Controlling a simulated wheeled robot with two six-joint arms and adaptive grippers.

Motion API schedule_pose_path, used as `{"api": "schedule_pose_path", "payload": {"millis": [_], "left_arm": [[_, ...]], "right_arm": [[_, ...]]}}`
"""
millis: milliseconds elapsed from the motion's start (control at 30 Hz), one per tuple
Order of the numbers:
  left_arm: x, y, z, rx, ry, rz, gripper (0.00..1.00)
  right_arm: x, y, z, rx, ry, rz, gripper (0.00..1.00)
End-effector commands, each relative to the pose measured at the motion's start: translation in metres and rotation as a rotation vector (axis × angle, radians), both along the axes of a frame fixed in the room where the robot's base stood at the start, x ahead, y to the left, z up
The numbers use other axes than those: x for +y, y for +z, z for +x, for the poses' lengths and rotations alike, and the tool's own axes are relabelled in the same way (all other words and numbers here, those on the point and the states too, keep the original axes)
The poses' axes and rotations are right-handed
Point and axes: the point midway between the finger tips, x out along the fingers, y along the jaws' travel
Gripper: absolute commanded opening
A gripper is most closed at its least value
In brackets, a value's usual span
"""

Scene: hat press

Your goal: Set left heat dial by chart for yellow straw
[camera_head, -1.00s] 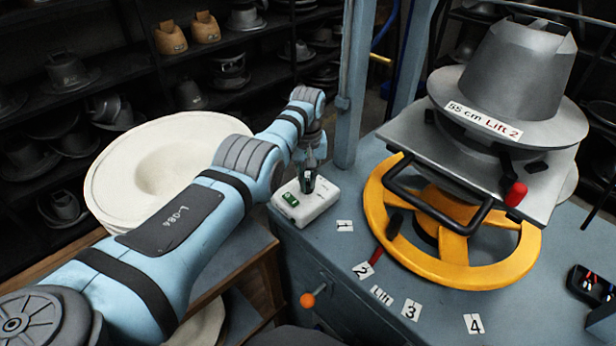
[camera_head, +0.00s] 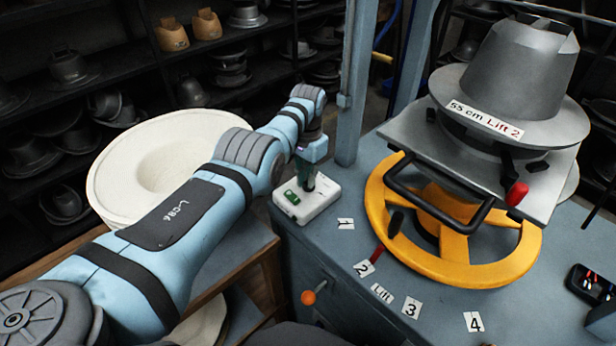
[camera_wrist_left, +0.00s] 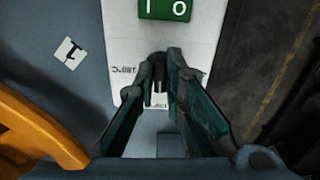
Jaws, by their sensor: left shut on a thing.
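The white control box (camera_head: 322,204) stands on the bench's left corner, with a green switch (camera_head: 291,197) on it. In the left wrist view the box (camera_wrist_left: 125,35) shows the switch (camera_wrist_left: 168,9) marked I and O. My left gripper (camera_head: 308,186) points down onto the box. In the left wrist view its fingers (camera_wrist_left: 160,72) are closed around a small dark dial (camera_wrist_left: 159,87). No chart for straw colours can be made out. My right gripper is not in view.
A yellow handwheel (camera_head: 457,267) lies under the grey hat press (camera_head: 510,85), beside number cards. A post (camera_head: 352,85) rises just behind the box. A large cream hat (camera_head: 125,185) sits left, behind my arm. A black device (camera_head: 588,284) stands at the right edge.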

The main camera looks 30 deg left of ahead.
Motion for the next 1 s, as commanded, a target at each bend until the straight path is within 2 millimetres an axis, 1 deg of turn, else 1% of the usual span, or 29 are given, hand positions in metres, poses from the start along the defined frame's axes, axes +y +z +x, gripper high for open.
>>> {"api": "schedule_pose_path", "payload": {"millis": [300, 667, 700, 767, 800, 1000], "left_arm": [[0.0006, 0.0008, 0.0010, -0.003, -0.069, 0.001, 0.00], [0.0005, 0.0009, 0.0012, -0.004, -0.072, 0.001, 0.00], [0.0004, 0.0009, 0.0011, -0.004, -0.072, 0.001, 0.13], [0.0004, 0.0009, 0.0011, -0.004, -0.071, 0.001, 0.23], [0.0005, 0.0008, 0.0010, -0.003, -0.071, 0.001, 0.29], [0.0004, 0.0004, 0.0005, -0.002, -0.071, 0.000, 0.30]], "right_arm": [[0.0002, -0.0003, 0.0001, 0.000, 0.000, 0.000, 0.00], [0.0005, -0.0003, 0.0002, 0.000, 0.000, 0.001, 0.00], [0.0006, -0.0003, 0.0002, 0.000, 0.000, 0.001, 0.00], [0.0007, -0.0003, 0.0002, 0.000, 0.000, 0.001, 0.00], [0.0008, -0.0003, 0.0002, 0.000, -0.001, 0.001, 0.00], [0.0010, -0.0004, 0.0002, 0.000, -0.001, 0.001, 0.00]]}}
